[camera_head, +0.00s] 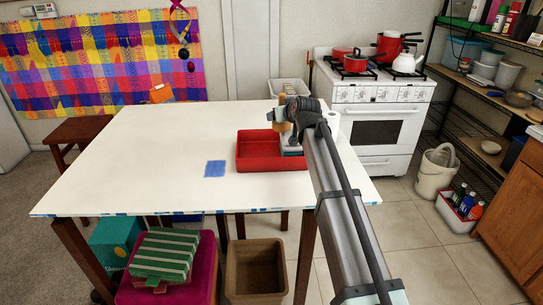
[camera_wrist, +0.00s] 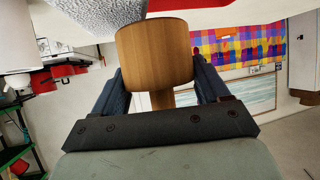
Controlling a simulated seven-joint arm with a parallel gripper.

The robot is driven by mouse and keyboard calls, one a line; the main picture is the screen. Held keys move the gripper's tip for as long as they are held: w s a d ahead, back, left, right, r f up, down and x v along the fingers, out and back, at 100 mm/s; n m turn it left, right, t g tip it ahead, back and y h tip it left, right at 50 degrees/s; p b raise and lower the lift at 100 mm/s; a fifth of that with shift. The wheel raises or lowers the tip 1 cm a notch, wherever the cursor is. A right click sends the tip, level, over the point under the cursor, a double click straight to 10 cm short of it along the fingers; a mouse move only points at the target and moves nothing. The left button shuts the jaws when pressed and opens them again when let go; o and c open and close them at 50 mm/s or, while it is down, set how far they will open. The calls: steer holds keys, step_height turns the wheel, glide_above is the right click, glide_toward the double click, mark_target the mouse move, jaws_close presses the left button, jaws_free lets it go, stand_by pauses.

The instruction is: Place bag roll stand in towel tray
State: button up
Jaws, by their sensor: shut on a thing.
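The red tray (camera_head: 243,160) lies on the white table towards its right side, and part of it is hidden behind my arm. My gripper (camera_head: 287,120) is over the tray's right part. It is shut on a tan wooden piece, likely the bag roll stand (camera_head: 281,126). In the wrist view the wooden stand (camera_wrist: 155,55) sits between my two dark fingers (camera_wrist: 157,70). A red edge shows behind it at the top. A pale blue-white item (camera_head: 291,150) is at the tray's right end, partly hidden. I cannot tell whether the stand touches the tray.
A white roll (camera_head: 332,124) stands on the table just right of my arm. A flat blue square (camera_head: 215,168) lies left of the tray. The left of the white table (camera_head: 130,160) is clear. A white bin (camera_head: 288,88) and stove (camera_head: 375,110) are behind.

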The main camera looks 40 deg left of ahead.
steer(key=s+a, duration=0.6)
steer(key=s, duration=0.1)
glide_above(255, 156)
steer(key=shift+m+t, duration=0.3)
steer(key=shift+m, duration=0.1)
steer(key=shift+w+a+f, duration=0.1)
steer(key=shift+w+f, duration=0.05)
steer(key=shift+f, duration=5.15)
steer(key=shift+f, duration=0.15)
steer(key=o, duration=0.8)
steer(key=shift+d+r, duration=0.2)
steer(key=shift+r, duration=0.05)
steer(key=v, duration=1.1)
steer(key=shift+s+d+r, duration=0.1)
steer(key=shift+s+r, duration=0.2)
